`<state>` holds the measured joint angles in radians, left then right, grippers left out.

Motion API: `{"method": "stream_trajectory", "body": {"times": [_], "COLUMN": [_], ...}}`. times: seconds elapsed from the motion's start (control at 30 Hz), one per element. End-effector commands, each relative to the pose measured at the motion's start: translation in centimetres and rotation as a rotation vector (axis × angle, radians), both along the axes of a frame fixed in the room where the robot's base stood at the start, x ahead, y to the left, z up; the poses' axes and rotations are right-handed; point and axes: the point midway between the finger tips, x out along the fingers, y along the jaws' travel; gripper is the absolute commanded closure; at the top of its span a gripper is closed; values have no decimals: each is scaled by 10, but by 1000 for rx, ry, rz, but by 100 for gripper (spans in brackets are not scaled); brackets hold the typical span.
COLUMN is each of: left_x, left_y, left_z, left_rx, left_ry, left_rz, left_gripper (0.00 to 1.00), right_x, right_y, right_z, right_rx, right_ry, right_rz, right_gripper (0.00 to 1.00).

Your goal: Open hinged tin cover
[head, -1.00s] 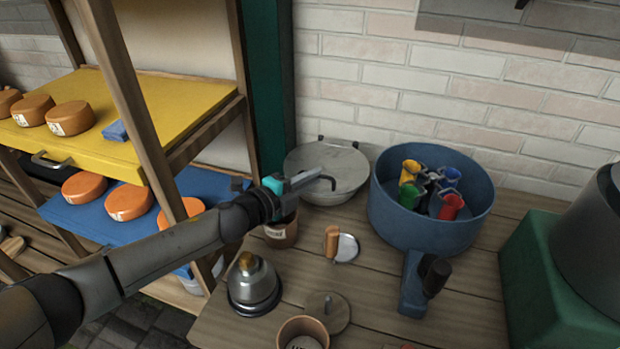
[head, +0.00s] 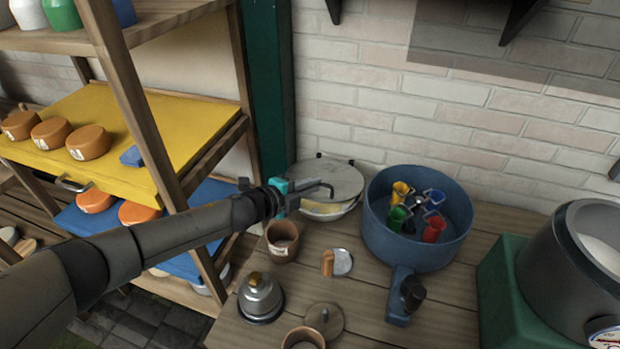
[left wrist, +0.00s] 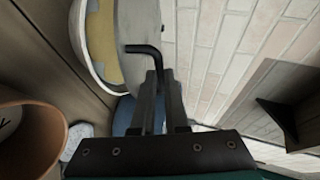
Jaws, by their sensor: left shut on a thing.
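The round tin (head: 318,217) stands on the wooden bench against the brick wall. Its grey hinged cover (head: 335,178) is tilted up a little at the front, hinges on the wall side. Yellow contents show in the gap, and also in the left wrist view, where the cover (left wrist: 143,22) stands apart from the tin's rim (left wrist: 79,35). My left gripper (head: 298,190) is shut on a black bent hook (left wrist: 150,52) at the front of the cover. The hook's bent end meets the cover's edge; exact contact is hard to tell. My right gripper is not in view.
A blue pot (head: 418,235) with several coloured cups stands right of the tin. A brown pot (head: 283,250), a metal bell-shaped jar (head: 260,298) and a wooden-handled tool (head: 330,263) are in front. A wooden shelf with a yellow board (head: 200,130) is at left.

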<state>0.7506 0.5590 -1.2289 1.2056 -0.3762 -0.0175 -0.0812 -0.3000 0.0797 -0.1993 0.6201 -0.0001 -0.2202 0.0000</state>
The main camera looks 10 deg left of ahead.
Motion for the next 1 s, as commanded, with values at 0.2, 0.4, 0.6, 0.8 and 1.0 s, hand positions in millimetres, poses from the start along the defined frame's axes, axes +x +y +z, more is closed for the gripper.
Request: {"method": "stream_trajectory", "body": {"times": [0.2,0.4,0.6,0.8,1.0], "left_x": [7,12,20,30,41], "left_y": [-1,-3,-4,-6,-8], "left_z": [20,29,42,56,69], "left_rx": [15,10,11,12,12], "left_ry": [60,60,57,56,56], "left_rz": [1,2,1,2,1], "left_gripper": [100,100,100,100,100], "right_x": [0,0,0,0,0], "right_y": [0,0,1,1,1], "right_z": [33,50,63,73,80], "right_rx": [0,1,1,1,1], "right_ry": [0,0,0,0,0], "right_rz": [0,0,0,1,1], "right_gripper": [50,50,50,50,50]}}
